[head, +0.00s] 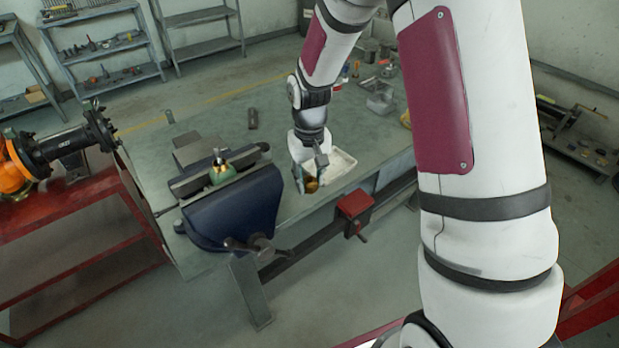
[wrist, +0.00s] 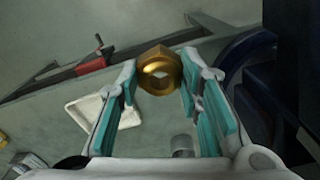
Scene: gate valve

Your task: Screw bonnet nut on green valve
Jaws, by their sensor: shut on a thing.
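The green valve (head: 222,172) is clamped upright in the jaws of the blue vise (head: 232,205), with a metal stem pointing up. My gripper (head: 307,183) is to the right of the vise, beside the white tray. It is shut on the brass bonnet nut (head: 312,186). In the wrist view the hexagonal brass nut (wrist: 159,71) sits between the tips of the teal-padded fingers, with its hole visible. The nut is apart from the valve. In the wrist view the dark blue vise edge (wrist: 252,58) shows at the right; the valve is not visible there.
The white tray (head: 342,165) lies on the green workbench (head: 240,113), near its front edge. Metal parts and a box (head: 381,98) stand at the far right of the bench. A red block (head: 354,205) is on the rail below. An orange machine (head: 22,163) stands left.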

